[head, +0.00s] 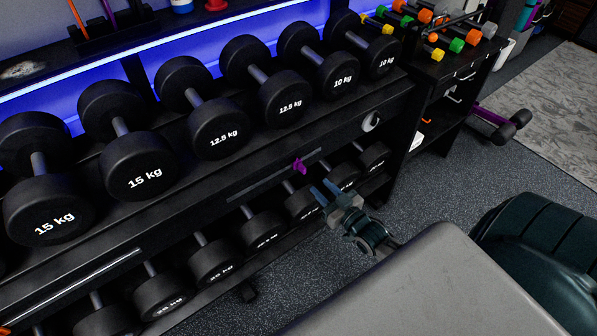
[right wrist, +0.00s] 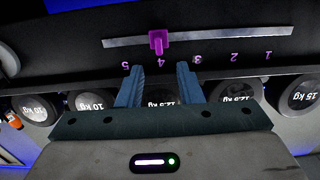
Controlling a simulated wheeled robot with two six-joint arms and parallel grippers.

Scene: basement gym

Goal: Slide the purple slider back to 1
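The purple slider (head: 300,166) sits on a thin slot track (head: 262,182) on the black rack's front edge. In the head view it is toward the track's right end. The right wrist view shows the scene upside down, with purple numbers running 5 to 1 from left to right. There the slider (right wrist: 157,42) stands at the 4 mark. My right gripper (head: 326,191) is open and empty, just in front of and below the slider. In the wrist view its fingers (right wrist: 161,76) point at the rail, with the slider beyond the tips, between their lines. My left gripper is out of view.
Large black dumbbells (head: 140,165) fill the rack's upper shelf, and more (head: 213,262) line the lower shelf close to my right gripper. Small coloured dumbbells (head: 437,42) lie on the stand at the back right. Speckled floor (head: 440,185) is open right of the rack.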

